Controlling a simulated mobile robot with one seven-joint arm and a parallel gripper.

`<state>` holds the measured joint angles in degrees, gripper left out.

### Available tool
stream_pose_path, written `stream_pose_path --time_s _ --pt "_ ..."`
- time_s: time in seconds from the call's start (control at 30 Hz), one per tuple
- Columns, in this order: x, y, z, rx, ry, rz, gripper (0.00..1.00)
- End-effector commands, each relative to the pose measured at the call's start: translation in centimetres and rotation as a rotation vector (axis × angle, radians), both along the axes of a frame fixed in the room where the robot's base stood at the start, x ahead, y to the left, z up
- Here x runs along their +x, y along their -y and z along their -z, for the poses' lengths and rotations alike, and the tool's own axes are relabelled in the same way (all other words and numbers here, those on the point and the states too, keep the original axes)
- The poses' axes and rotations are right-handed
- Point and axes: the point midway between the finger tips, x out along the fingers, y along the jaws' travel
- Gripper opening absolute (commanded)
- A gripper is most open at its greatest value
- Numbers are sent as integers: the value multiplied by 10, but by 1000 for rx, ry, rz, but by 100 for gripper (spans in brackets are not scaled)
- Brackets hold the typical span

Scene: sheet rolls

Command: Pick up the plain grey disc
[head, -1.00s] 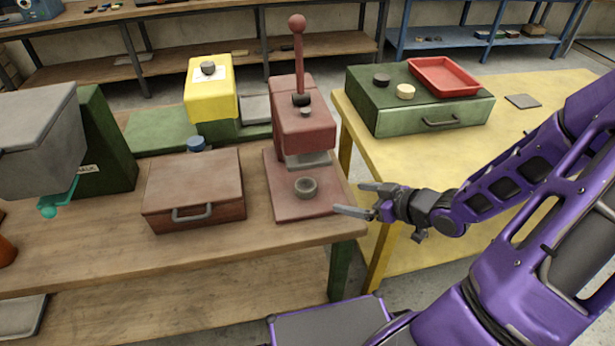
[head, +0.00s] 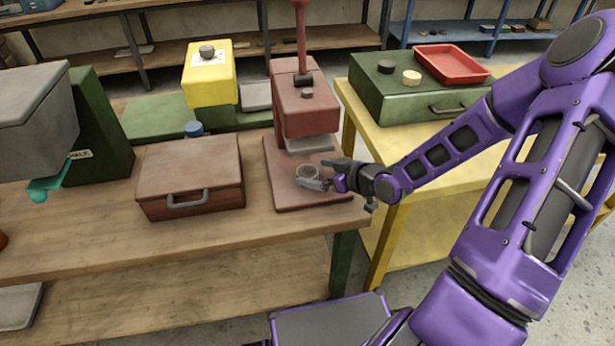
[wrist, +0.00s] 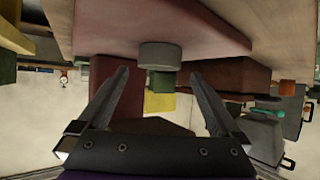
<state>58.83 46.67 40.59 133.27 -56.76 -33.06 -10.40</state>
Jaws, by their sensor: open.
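A grey round piece (head: 307,172) with a hollow-looking top sits on the base plate of the red press (head: 300,110). My gripper (head: 313,172) is open at its right side, with the fingers pointing at it. In the wrist view the same grey piece (wrist: 160,55) shows centred ahead of my open, empty fingers (wrist: 159,73). I cannot tell for sure which is the plain grey disc.
The press head and its lever stand above and behind the grey piece. A brown case (head: 190,170) lies to the left on the wooden bench. The green case (head: 420,100) on the yellow table also carries a cream disc (head: 411,77) and a red tray (head: 451,65).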

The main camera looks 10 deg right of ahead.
Motion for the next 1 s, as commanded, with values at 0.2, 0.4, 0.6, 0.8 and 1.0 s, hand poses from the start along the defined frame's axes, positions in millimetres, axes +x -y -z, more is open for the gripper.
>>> stream_pose_path --time_s 0.2,0.4,0.6,0.8,1.0 --pt "24 -16 20 0 0 -3 100" --pt "31 -20 23 0 -1 -1 100" --pt "31 -19 23 0 -1 -1 91" --pt "30 -19 23 0 -1 -1 55" --pt "30 -19 23 0 -1 -1 19"
